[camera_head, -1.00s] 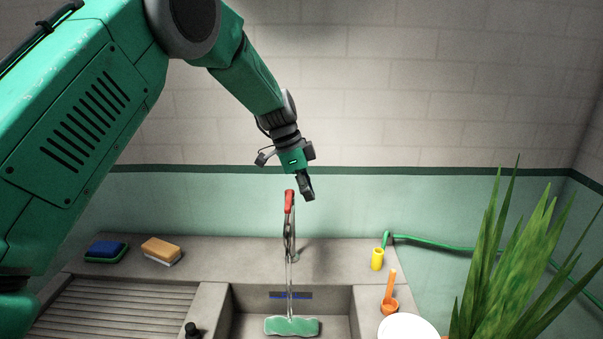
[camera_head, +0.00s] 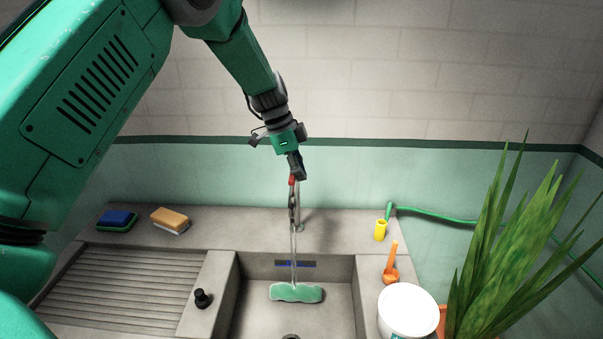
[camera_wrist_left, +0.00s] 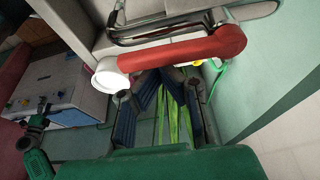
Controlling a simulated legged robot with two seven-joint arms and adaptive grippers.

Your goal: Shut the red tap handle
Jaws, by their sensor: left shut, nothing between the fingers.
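The red tap handle (camera_head: 292,181) sits at the top of the metal tap (camera_head: 293,208) behind the sink and is partly hidden by my left gripper. My left gripper (camera_head: 298,177) is shut and empty, pointing down at the handle; I cannot tell whether they touch. A thin clear stream of water (camera_head: 294,262) falls from the tap into the sink (camera_head: 340,312). My right gripper is out of view.
A green object (camera_head: 297,293) lies in the sink under the stream. Sponges (camera_head: 170,219) lie on the left ledge. A yellow hose end (camera_head: 380,230), orange scoop (camera_head: 391,272), white bucket (camera_head: 407,312) and spiky plant (camera_head: 500,240) stand right. A black knob (camera_head: 202,298) is front left.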

